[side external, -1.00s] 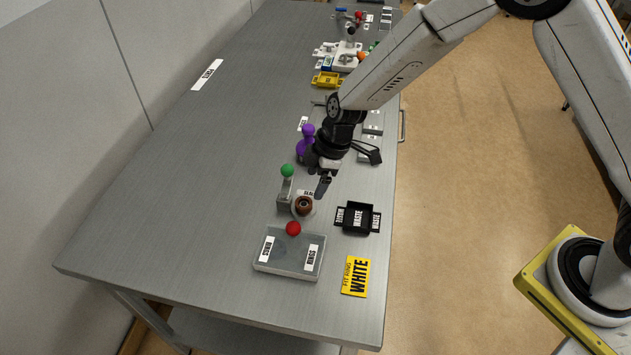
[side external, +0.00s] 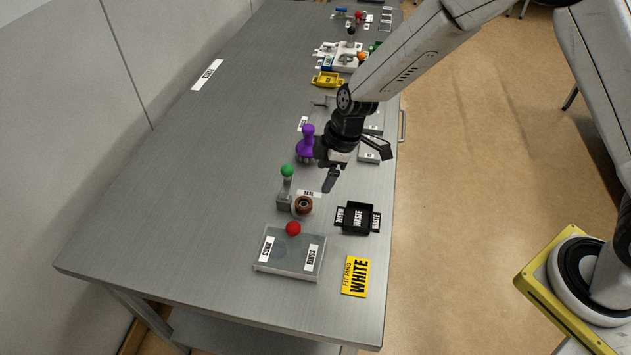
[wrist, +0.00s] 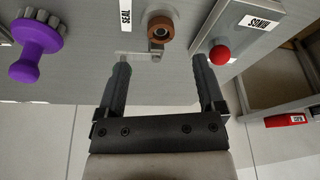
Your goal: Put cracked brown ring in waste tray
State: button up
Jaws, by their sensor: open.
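The brown ring (side external: 303,205) sits on a small grey fixture beside the green-knobbed lever (side external: 287,171), near the label reading SEAL. In the wrist view the brown ring (wrist: 160,28) lies ahead of the fingertips; a crack cannot be made out. The black waste tray (side external: 360,217) stands to the right of the ring, near the table's right edge, and looks empty. My gripper (side external: 330,180) is above the table, behind and to the right of the ring. It is open, with nothing between its fingers (wrist: 160,58).
A clear-lidded box (side external: 290,252) with a red knob (side external: 293,228) stands in front of the ring. A yellow card reading WHITE (side external: 356,277) lies to its right. A purple-handled tool (side external: 307,143) stands behind the ring.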

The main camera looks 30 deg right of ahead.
jog(key=s+d+r+m+h, duration=0.1)
jog(key=s+d+r+m, duration=0.3)
jog(key=s+d+m, duration=0.2)
jog(key=s+d+r+m+t+h, duration=0.1)
jog(key=s+d+r+m, duration=0.3)
jog(key=s+d, duration=0.6)
jog(key=s+m, duration=0.1)
jog(key=m, duration=0.1)
jog(key=shift+r+m+h, duration=0.3)
jog(key=shift+r+h, duration=0.05)
jog(key=shift+h, duration=0.05)
jog(key=shift+o, duration=0.4)
jog(key=shift+w+a, duration=0.1)
jog(key=w+a+f+n+y, duration=0.1)
jog(key=w+a+f+n, duration=0.2)
jog(key=w+a, duration=0.3)
jog(key=w+a+f+n+y, duration=0.1)
jog(key=w+a+f+n, duration=0.2)
jog(key=w+a+n, duration=0.2)
jog(key=w+a+f+n+g+y, duration=0.1)
jog(key=w+a+f+n, duration=0.2)
jog(key=w+a+n, duration=0.2)
jog(key=shift+w+a+f, duration=0.2)
jog(key=shift+w+a, duration=0.25)
jog(key=shift+w+a+f, duration=0.15)
jog(key=shift+w+a, duration=0.25)
jog(key=shift+w, duration=0.05)
